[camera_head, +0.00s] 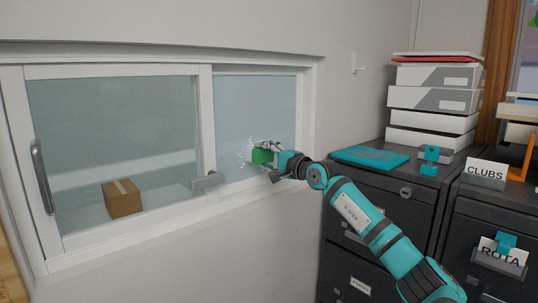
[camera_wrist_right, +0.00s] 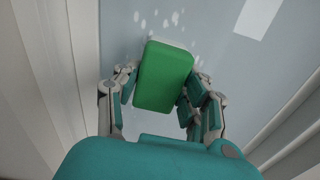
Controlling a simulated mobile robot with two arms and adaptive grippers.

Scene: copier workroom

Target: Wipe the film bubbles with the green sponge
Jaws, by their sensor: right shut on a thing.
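My right gripper (camera_head: 269,158) is at the right window pane and is shut on the green sponge (camera_head: 262,156). In the right wrist view the sponge (camera_wrist_right: 164,77) sits between the fingers of the right gripper (camera_wrist_right: 160,92), against or very close to the pale pane (camera_wrist_right: 205,22). White film bubbles (camera_wrist_right: 160,18) show on the pane just beyond the sponge. In the head view some bubbles (camera_head: 245,152) show to the left of the sponge. Whether sponge and pane touch is not clear. Part of the bubble area may be hidden behind the sponge and gripper. My left gripper is not in view.
The window's white frame (camera_head: 208,120) surrounds the panes, with a grey latch (camera_head: 208,181) on its middle post. A cardboard box (camera_head: 122,198) shows behind the left pane. Dark filing cabinets (camera_head: 385,200) stand at the right, carrying stacked boxes (camera_head: 432,98) and a teal folder (camera_head: 370,156).

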